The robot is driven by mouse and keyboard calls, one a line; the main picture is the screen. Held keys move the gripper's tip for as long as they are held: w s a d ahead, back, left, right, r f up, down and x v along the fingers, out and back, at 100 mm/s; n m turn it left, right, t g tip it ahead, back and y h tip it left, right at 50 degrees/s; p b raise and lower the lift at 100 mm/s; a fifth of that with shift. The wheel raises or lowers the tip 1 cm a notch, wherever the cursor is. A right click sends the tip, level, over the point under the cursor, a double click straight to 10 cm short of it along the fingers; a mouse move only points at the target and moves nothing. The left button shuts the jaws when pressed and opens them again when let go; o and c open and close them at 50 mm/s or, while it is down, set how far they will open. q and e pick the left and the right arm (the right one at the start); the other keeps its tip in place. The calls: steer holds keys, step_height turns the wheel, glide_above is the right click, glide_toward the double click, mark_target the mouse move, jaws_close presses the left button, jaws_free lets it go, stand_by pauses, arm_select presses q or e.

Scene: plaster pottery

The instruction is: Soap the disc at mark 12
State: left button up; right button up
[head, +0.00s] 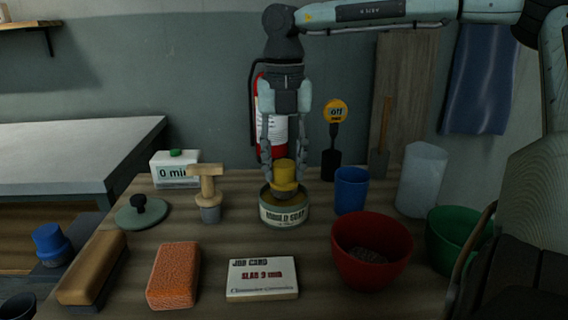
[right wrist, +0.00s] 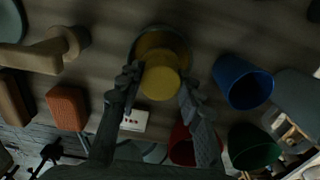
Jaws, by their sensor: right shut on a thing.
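My right gripper (head: 285,168) points down and is shut on a yellow-topped tool (head: 285,171). The tool's lower end is at the mouth of a round tin labelled MOULD SOAP (head: 285,216); I cannot tell how deep it sits. In the right wrist view the yellow top (right wrist: 160,82) is between the fingers, with the tin (right wrist: 183,46) behind it. A flat green disc with a black knob (head: 131,220) lies at the table's left. No mark 12 is readable, and I cannot tell whether this is the task's disc. My left gripper is not in view.
A wooden-handled tool (head: 208,185) and a timer box (head: 175,170) stand left of the tin. A blue cup (head: 351,189), red bowl (head: 372,265) and green bowl (head: 455,240) stand right. An orange sponge (head: 174,275), brush (head: 92,268) and job card (head: 262,279) lie in front.

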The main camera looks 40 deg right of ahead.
mark_target(284, 164)
steer(key=shift+f, duration=0.2)
stand_by(0.3)
steer(key=shift+f+b, duration=0.35)
steer(key=shift+b, duration=0.35)
stand_by(1.3)
steer(key=shift+r+p, duration=0.8)
steer(key=shift+r, duration=2.75)
